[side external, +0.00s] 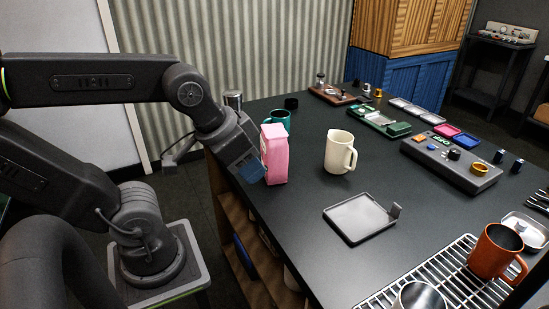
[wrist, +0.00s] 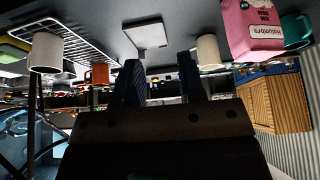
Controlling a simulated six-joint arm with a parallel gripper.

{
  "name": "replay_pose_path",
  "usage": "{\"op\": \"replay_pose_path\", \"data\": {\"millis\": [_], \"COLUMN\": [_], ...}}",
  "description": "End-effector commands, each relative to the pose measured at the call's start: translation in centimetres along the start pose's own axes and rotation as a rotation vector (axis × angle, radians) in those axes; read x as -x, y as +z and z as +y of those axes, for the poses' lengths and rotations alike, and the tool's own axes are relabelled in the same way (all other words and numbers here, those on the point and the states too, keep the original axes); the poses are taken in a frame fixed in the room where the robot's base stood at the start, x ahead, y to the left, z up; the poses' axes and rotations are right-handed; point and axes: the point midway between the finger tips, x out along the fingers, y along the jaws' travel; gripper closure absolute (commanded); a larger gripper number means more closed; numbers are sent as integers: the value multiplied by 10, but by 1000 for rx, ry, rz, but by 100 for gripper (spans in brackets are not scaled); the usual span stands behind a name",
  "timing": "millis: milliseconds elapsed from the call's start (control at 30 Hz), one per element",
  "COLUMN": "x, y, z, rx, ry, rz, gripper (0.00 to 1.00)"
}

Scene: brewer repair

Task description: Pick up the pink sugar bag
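The pink sugar bag (side external: 275,158) stands upright near the table's left edge in the side view. It also shows at the upper right of the wrist view (wrist: 252,32), which looks upside down, with a white label. My gripper (side external: 250,172) is just left of the bag in the side view, low by the table edge. In the wrist view my gripper (wrist: 160,82) has its two dark fingers apart with nothing between them, and the bag lies outside them to the right. I cannot tell whether a finger touches the bag.
A teal mug (side external: 280,117) stands close behind the bag and a cream pitcher (side external: 338,152) to its right. A grey tray (side external: 358,217) lies nearer the front. A wire rack (side external: 440,280) with an orange mug (side external: 494,252) is at the front right. Table between is clear.

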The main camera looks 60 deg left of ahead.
Motion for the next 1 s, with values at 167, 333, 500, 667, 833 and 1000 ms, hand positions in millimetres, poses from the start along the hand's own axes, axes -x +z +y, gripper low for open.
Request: {"op": "replay_pose_path", "data": {"millis": [167, 333, 500, 667, 833, 1000], "x": [0, 0, 0, 0, 0, -8], "y": [0, 0, 0, 0, 0, 4], "z": [0, 0, 0, 0, 0, -2], "rx": [0, 0, 0, 0, 0, -77], "ry": [0, 0, 0, 0, 0, -31], "rz": [0, 0, 0, 0, 0, -71], "gripper": [55, 39, 23, 8, 8, 8]}}
